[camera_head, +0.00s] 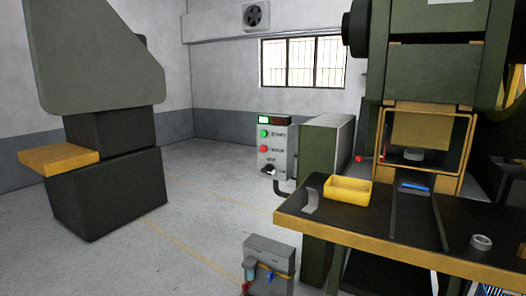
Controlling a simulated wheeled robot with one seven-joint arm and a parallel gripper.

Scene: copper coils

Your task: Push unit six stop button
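A grey control box (276,150) stands in the middle of the view, fixed beside a green cabinet. On its front are a green button (264,133) labelled START and, below it, a red button (264,149) whose label appears to read STOP. A dark rotary switch (269,170) sits lower on the box. A lit green indicator (264,119) and a dark red display (281,121) are at its top. No unit number is legible. My gripper is not in view.
A green press (424,70) stands at right behind a dark bench with a yellow edge (390,248), holding a yellow bin (347,190) and a grey ring (481,242). A grey valve box (268,262) is low in front. Another machine (110,170) stands left. Open floor (200,215) lies between.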

